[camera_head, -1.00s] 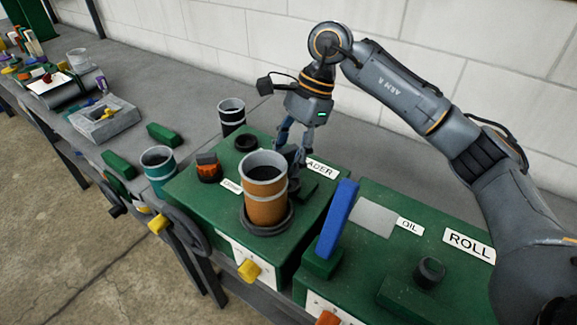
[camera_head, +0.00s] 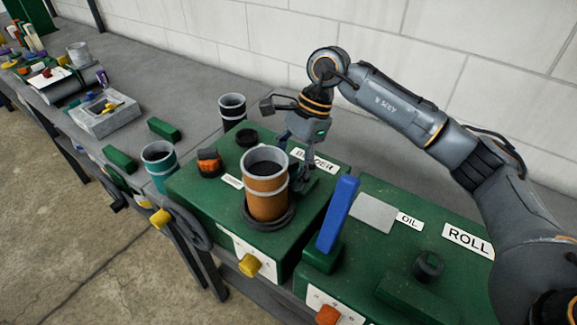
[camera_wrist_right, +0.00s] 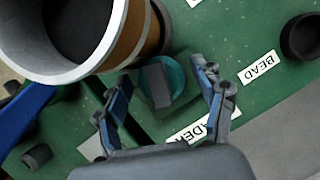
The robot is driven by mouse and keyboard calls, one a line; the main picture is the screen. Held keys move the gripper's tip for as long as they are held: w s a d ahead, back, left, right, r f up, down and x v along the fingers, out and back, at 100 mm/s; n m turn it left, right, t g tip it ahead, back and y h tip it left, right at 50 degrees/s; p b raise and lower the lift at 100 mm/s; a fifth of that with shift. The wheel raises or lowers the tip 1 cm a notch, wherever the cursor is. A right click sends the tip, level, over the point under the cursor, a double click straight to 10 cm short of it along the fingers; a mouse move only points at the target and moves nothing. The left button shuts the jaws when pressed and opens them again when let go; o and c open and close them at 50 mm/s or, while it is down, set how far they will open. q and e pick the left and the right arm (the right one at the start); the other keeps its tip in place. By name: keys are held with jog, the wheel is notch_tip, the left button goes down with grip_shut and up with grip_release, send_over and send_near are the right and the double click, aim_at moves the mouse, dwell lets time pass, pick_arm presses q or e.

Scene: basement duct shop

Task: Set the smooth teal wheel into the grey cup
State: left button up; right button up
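The teal wheel (camera_wrist_right: 176,72) shows in the right wrist view as a round disc on the green machine top, with a dark grey block-like part over its middle. The orange-brown cup with a grey rim (camera_wrist_right: 128,45) hides some of the area beside it. My right gripper (camera_wrist_right: 158,78) is open, its fingers on either side of the wheel and apart from it. In the head view my right gripper (camera_head: 301,184) is low over the machine, right behind the orange-brown cup (camera_head: 267,196); the wheel cannot be made out there. A grey cup (camera_head: 78,55) stands at the far left of the bench. My left gripper is out of view.
The green beader machine (camera_head: 205,205) carries an orange switch (camera_head: 208,162) and a black ring (camera_head: 247,137). A blue lever (camera_head: 338,213) rises at right. A black cup (camera_head: 232,108) and a teal cup (camera_head: 160,163) stand nearby. A grey tray (camera_head: 105,118) lies left.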

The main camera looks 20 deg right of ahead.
jog(key=shift+r, duration=0.25)
jog(key=b+v, duration=0.2)
jog(key=v, duration=1)
